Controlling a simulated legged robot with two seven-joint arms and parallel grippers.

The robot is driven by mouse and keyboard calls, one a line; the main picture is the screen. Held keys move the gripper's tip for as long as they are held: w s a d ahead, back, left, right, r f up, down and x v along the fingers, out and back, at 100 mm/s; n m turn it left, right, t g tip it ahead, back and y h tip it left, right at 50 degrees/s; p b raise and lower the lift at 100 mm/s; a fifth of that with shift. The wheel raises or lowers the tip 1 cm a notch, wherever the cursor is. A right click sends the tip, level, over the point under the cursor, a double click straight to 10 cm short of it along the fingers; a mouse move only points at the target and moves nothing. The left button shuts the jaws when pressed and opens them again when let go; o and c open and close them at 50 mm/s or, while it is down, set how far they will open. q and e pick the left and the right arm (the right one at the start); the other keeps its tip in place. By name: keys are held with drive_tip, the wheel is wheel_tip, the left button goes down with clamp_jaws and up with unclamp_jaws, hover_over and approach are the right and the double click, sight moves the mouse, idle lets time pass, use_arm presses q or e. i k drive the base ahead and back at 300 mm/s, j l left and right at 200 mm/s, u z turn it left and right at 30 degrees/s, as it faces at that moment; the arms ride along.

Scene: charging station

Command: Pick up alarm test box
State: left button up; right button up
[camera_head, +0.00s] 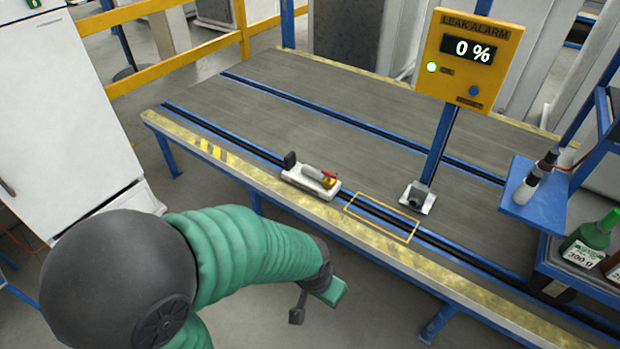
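A small white device (311,182) with a black block at its left end and a red and yellow fitting at its right end lies near the table's front edge; it may be the alarm test box, though I cannot read any label. My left gripper (316,302) is in front of the table, nearer to me than the device and apart from it. Its fingers look spread, with nothing between them. My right gripper is out of view.
A yellow outlined rectangle (381,217) marks the table (330,98) right of the device. Bottles (591,237) stand at the right. A white cabinet (60,120) is at the left.

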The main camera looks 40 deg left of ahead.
sight(311, 180)
drive_tip(key=i+j+u, duration=0.35)
drive_tip(key=i+j, duration=0.3)
drive_tip(key=j, duration=0.4)
drive_tip(key=i+j+u, duration=0.35)
drive_tip(key=i+j, duration=0.45)
drive_tip(key=i+j+u, duration=0.35)
drive_tip(key=i+j, duration=0.4)
drive_tip(key=i, duration=0.1)
